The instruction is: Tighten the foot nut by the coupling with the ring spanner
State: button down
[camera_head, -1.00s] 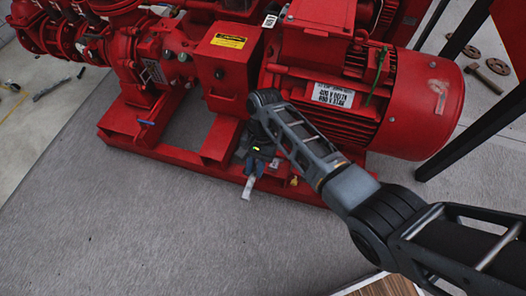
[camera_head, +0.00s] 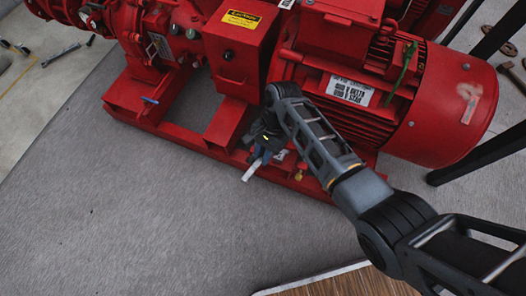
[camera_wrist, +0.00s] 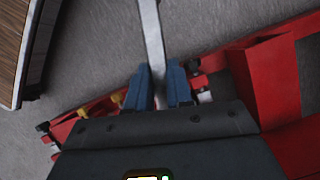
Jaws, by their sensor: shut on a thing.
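My gripper (camera_head: 262,151) is at the red base frame, below the guarded coupling between pump and motor. Its blue fingers (camera_wrist: 159,88) are shut on the pale metal spanner (camera_head: 251,170). In the wrist view the spanner's flat shank (camera_wrist: 151,30) runs up from between the fingers, out over the grey floor. Its other end is hidden by the fingers and gripper body, so I cannot tell whether a ring sits on the foot nut. I cannot make out the foot nut in either view.
The red motor (camera_head: 440,110) stands above and right of my gripper. The red box with a yellow label (camera_head: 241,18) is above it. The red base frame (camera_head: 190,150) runs along the floor. A wood-topped surface (camera_wrist: 10,45) is at the wrist view's upper left. Grey floor in front is clear.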

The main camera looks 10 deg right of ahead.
jog(key=shift+r, duration=0.1)
jog(key=shift+f+b, duration=1.65)
jog(key=shift+f, duration=0.95)
jog(key=shift+f+b, duration=1)
jog(key=shift+f, duration=0.3)
jog(key=w+a+m+t+b, duration=0.2)
jog(key=w+m+t, duration=0.2)
jog(key=w+m, duration=0.8)
jog(key=shift+w+a+t+y, duration=0.2)
jog(key=shift+w+t+y, duration=0.15)
jog(key=shift+w, duration=1.1)
jog(key=shift+s+a, duration=0.15)
jog(key=shift+s, duration=0.25)
